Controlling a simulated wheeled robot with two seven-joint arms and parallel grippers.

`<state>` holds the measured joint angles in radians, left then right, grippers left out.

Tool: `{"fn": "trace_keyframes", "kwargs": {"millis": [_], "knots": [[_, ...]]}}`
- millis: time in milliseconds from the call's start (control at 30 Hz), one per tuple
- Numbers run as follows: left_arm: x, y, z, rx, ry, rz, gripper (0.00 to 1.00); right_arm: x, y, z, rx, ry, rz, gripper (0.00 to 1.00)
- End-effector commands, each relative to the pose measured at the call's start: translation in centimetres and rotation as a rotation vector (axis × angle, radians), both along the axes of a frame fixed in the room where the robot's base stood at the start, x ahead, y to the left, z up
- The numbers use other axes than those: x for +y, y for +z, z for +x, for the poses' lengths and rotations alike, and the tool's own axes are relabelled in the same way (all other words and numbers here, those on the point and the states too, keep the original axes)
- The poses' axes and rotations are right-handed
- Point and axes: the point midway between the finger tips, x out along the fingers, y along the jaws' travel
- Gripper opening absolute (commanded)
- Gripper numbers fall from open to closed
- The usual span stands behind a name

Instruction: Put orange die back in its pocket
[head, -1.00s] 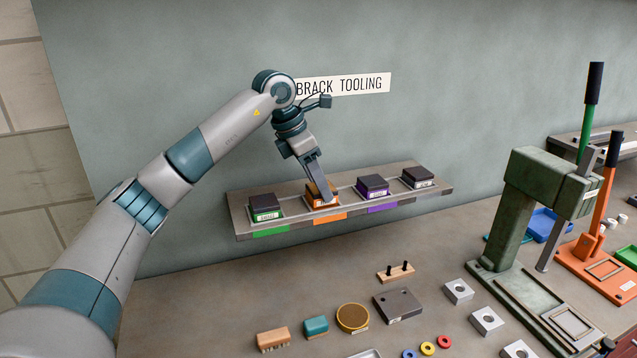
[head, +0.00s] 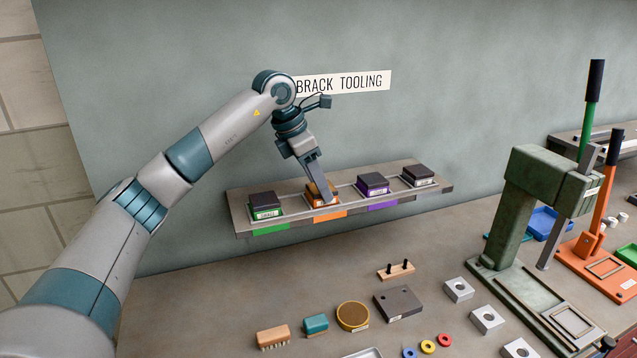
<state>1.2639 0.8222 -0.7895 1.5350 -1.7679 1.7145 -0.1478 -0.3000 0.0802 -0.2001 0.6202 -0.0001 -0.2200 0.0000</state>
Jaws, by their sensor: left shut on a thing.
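The orange die (head: 325,200) sits at the second pocket from the left on the wall shelf (head: 240,221), above the orange label (head: 330,214). My left gripper (head: 320,187) reaches down from above and is shut on the orange die. The fingers cover part of its dark top. Whether the die is fully seated in the pocket I cannot tell. My right gripper is not in view.
A green die (head: 265,213) stands left of it, a purple die (head: 373,191) and a grey die (head: 418,182) right. Below, the bench holds a brush (head: 273,338), a round tin (head: 353,316), a steel block (head: 398,305) and a green press (head: 510,205).

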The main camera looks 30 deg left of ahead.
Motion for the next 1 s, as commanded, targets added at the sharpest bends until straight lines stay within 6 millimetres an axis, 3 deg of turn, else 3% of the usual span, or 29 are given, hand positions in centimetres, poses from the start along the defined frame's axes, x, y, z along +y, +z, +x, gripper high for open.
{"fn": "trace_keyframes", "kwargs": {"millis": [367,400,500,1000], "knots": [[-0.01,0.20,0.04,-0.003,0.000,-0.001,0.00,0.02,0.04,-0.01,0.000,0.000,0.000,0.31],[-0.01,0.20,0.04,-0.004,0.000,-0.002,0.49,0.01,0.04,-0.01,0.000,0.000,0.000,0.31],[-0.02,0.18,0.03,-0.003,0.000,-0.001,0.68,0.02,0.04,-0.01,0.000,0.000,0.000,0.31],[0.23,0.71,-0.19,-0.001,0.000,0.000,0.68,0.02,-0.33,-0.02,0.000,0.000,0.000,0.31]]}}
